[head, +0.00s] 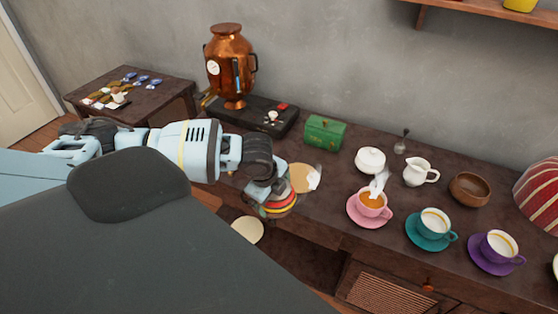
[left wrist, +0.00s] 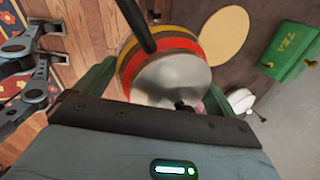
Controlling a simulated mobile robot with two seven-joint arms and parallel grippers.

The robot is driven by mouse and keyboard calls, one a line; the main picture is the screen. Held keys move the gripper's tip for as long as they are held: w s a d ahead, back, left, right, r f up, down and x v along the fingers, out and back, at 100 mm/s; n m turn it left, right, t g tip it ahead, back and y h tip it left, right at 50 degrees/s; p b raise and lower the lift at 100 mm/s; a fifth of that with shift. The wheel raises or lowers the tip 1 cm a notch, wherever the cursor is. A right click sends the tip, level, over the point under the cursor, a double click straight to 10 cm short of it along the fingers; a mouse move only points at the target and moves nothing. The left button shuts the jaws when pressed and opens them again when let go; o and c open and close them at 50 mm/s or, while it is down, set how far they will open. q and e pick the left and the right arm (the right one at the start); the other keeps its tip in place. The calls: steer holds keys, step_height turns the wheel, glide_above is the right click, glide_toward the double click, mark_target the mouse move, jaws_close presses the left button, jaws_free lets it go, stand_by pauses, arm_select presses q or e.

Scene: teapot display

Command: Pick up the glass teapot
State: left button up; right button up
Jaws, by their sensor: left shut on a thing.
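In the head view, my left gripper (head: 265,187) is at the front edge of the long dark table. It is shut on a round vessel with red, orange and yellow bands, which I take for the glass teapot (head: 279,205). In the left wrist view, the teapot (left wrist: 172,78) lies between the two fingers of my left gripper (left wrist: 160,88), showing a pale shiny round face and a dark bar across its banded side. The gripper hides part of the teapot in the head view. I cannot tell whether it touches the table. My right gripper is not in view.
A round tan mat (head: 301,177) lies just behind the teapot. A green box (head: 325,132) and a copper samovar (head: 231,65) stand farther back. A pink cup (head: 371,201) and a teal cup (head: 434,222) stand to the right, with a white jug (head: 418,171) behind.

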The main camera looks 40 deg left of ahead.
arm_select(q)
steer(key=shift+s+d+r, duration=0.1)
steer(key=shift+s+r, duration=0.05)
steer(key=shift+s, duration=0.55)
steer(key=shift+s+d+r, duration=0.1)
steer(key=shift+s, duration=0.6)
steer(key=shift+s, duration=0.1)
